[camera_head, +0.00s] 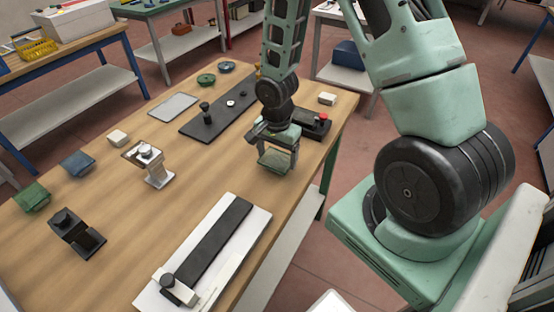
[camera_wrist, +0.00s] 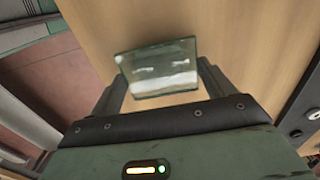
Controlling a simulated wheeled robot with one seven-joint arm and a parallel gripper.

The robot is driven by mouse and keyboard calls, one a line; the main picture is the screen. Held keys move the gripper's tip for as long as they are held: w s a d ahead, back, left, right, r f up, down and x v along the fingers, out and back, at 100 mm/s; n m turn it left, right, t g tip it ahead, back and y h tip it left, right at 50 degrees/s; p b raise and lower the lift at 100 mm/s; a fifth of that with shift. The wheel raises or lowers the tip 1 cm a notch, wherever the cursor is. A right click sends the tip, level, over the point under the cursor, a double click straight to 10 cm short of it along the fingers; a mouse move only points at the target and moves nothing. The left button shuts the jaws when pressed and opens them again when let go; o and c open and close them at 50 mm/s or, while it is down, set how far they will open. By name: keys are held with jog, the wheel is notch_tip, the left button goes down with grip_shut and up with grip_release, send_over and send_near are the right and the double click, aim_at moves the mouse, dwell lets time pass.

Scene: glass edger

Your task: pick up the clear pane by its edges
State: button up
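The clear pane (camera_wrist: 158,68) is a small greenish glass square with pale reflections and a darker edge. In the wrist view it sits between my gripper's two fingers, one beside its left edge and one beside its right. The gaps are too thin to tell whether both fingers press on it. In the head view the pane (camera_head: 274,161) shows at the fingertips of my gripper (camera_head: 279,150), over the right part of the wooden table. I cannot tell whether the pane touches the table. The fingers partly hide its sides.
The wooden table (camera_head: 200,190) also bears a long black plate (camera_head: 215,112) behind the gripper, a box with a red button (camera_head: 315,122), a metal stand (camera_head: 152,165), and a white board with a black strip (camera_head: 215,240) in front. Bare wood lies left of the gripper.

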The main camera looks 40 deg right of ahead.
jog(key=shift+c, duration=1.4)
jog(key=shift+r, duration=0.1)
